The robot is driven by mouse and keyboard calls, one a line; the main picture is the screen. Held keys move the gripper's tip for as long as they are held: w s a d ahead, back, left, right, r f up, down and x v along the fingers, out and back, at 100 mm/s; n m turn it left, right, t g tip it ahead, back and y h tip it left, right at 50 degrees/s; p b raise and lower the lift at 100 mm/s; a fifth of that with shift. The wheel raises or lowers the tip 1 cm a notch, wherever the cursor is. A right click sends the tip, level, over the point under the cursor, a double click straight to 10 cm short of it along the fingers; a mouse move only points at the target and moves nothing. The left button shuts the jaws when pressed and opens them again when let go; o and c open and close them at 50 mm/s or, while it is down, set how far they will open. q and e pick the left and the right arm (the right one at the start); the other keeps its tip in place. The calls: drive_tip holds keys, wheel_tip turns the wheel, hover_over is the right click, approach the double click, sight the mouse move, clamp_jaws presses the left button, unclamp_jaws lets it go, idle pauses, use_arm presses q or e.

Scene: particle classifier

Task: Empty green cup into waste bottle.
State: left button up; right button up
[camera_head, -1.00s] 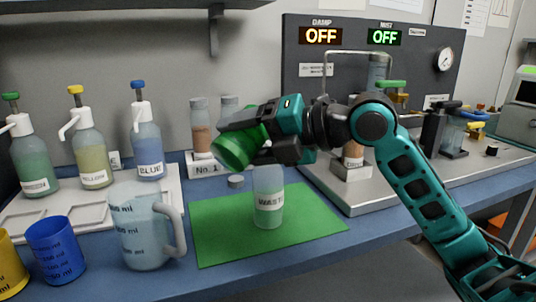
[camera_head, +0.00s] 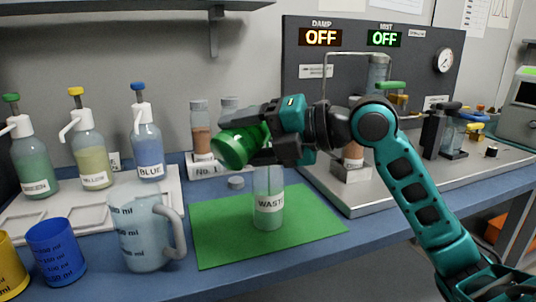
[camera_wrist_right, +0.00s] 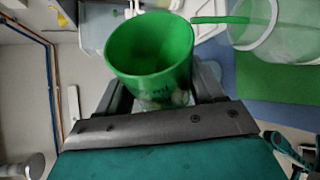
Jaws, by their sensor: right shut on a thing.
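The green cup (camera_head: 233,149) is held tilted in my right gripper (camera_head: 262,141), above and slightly left of the waste bottle. It also shows in the right wrist view (camera_wrist_right: 150,42), between the fingers, with its open mouth visible. A thin green streak runs right from its lip to a clear vessel (camera_wrist_right: 263,30). The clear bottle labelled WASTE (camera_head: 268,207) stands upright on the green mat (camera_head: 220,238). Its top is partly hidden behind the gripper. My left gripper is not in view.
A measuring jug (camera_head: 143,235) stands left of the mat, beside a blue cup (camera_head: 55,254) and a yellow cup (camera_head: 10,270). Pump bottles stand behind on a white tray (camera_head: 173,200). A small cap (camera_head: 236,183) lies behind the mat. The mat's right side is clear.

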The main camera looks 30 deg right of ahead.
drive_tip(key=shift+w+d+r+m+t+y, duration=0.15)
drive_tip(key=shift+d+r+m+y, duration=0.2)
drive_tip(key=shift+m, duration=0.3)
drive_tip(key=shift+w+d+r+m+t+y, duration=0.15)
drive_tip(key=shift+r+m+y, duration=0.3)
drive_tip(key=shift+m, duration=0.25)
drive_tip(key=shift+d+r+m+t+y, duration=0.1)
drive_tip(key=shift+d+r+m+y, duration=0.25)
drive_tip(key=shift+m, duration=0.3)
idle(6.0)
